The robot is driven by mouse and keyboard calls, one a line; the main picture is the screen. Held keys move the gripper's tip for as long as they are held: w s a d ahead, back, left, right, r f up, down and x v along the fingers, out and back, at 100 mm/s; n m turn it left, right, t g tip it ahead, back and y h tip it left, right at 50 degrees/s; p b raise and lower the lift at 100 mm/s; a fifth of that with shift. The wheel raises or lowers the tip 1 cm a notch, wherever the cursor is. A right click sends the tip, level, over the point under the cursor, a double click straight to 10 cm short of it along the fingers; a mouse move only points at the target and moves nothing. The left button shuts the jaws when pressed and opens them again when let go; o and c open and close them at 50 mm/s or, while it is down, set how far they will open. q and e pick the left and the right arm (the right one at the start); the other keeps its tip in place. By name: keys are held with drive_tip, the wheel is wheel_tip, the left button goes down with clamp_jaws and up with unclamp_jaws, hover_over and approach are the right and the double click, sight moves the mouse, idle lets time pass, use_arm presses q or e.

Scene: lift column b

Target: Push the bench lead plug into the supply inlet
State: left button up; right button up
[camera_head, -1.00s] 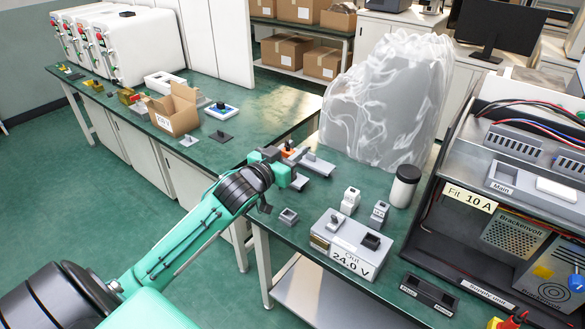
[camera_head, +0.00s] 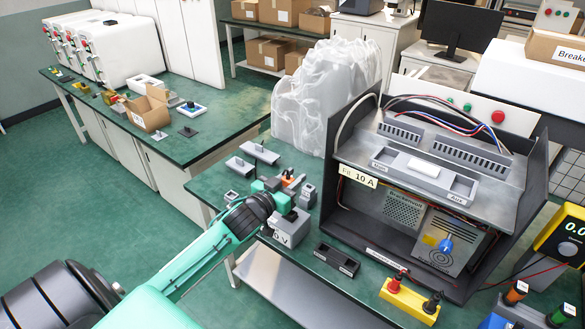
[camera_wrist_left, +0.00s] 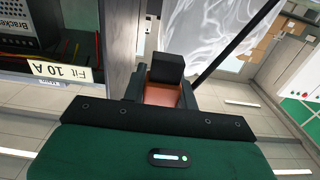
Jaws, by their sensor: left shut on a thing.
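My left gripper (camera_head: 281,188) is shut on an orange and black piece, which I take to be the bench lead plug (camera_head: 290,181). In the left wrist view the plug (camera_wrist_left: 166,68) shows between the fingers, with a black block standing out from an orange-red part. The grey 24 V supply box (camera_head: 290,240) is on the green bench just below and beside the gripper. A black socket (camera_head: 290,215) shows on its top. The gripper and arm hide part of the box; I cannot tell whether the plug touches it. My right gripper is out of view.
The open rack (camera_head: 345,215) labelled 10 A stands close on the right. A black two-slot holder (camera_head: 337,259) and a yellow terminal block (camera_head: 408,299) lie in front of it. A clear plastic cover (camera_head: 318,95) and grey trays (camera_head: 259,152) are behind the gripper.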

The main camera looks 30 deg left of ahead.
use_arm(q)
drive_tip(key=shift+d+f, duration=0.2)
drive_tip(key=shift+f, duration=0.05)
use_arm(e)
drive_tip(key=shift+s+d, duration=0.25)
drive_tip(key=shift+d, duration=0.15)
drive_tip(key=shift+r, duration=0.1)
use_arm(q)
wheel_tip(320, 180, down, 4)
drive_tip(key=shift+r+b, duration=0.2)
drive_tip(key=shift+b, duration=0.6)
drive_tip(key=shift+f+b, duration=0.3)
drive_tip(key=shift+f, duration=0.6)
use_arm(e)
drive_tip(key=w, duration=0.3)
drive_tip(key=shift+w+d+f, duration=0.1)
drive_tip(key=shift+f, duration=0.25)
